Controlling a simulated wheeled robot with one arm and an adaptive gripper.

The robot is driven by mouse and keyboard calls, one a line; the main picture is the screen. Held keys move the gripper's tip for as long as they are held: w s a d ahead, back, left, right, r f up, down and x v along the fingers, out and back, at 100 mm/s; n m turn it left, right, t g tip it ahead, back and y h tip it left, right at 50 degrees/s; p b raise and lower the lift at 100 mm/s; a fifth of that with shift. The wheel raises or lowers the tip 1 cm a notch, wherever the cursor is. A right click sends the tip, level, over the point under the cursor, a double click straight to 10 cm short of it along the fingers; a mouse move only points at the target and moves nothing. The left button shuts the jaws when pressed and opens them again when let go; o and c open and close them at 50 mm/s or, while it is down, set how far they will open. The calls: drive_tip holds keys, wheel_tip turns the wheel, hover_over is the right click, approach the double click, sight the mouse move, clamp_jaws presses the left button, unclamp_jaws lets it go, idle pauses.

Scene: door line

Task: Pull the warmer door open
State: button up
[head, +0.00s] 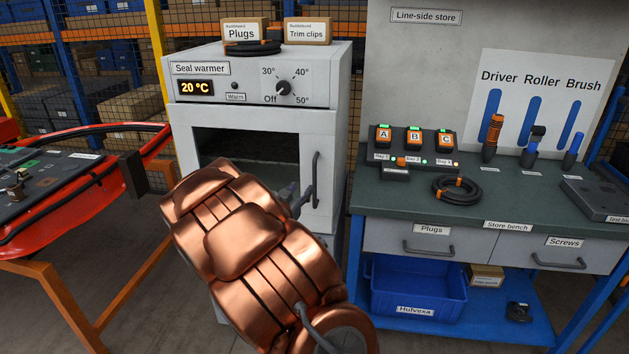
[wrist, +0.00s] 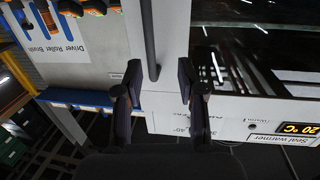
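The seal warmer (head: 245,110) is a grey box with a dark window in its front door (head: 322,205). The door looks shut. Its dark upright bar handle (head: 316,175) is on the door's right side. My copper arm covers the lower left of the door in the head view, and my gripper (head: 301,201) shows only partly beside the handle. In the wrist view my gripper (wrist: 159,82) is open, with one dark finger on each side of the handle (wrist: 149,40). Gaps show between the bar and both fingers.
A store bench (head: 480,210) with drawers and tools stands close on the right. Boxes labelled Plugs (head: 243,31) and Trim clips (head: 308,32) and a black cable coil sit on the warmer.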

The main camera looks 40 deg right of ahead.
sight(314, 178)
drive_tip(key=shift+h, duration=0.4)
drive_tip(key=shift+s+d+p+x, duration=0.1)
drive_tip(key=shift+s+p+x, duration=0.15)
drive_tip(key=shift+x, duration=1.15)
drive_tip(key=shift+s+d+p+x, duration=0.15)
drive_tip(key=shift+p+x, duration=0.15)
drive_tip(key=shift+x, duration=1.05)
drive_tip(key=shift+s+d+p+x, duration=0.1)
drive_tip(key=shift+s+p+x, duration=0.15)
drive_tip(key=shift+x, duration=1.15)
drive_tip(key=shift+r, duration=0.1)
clamp_jaws()
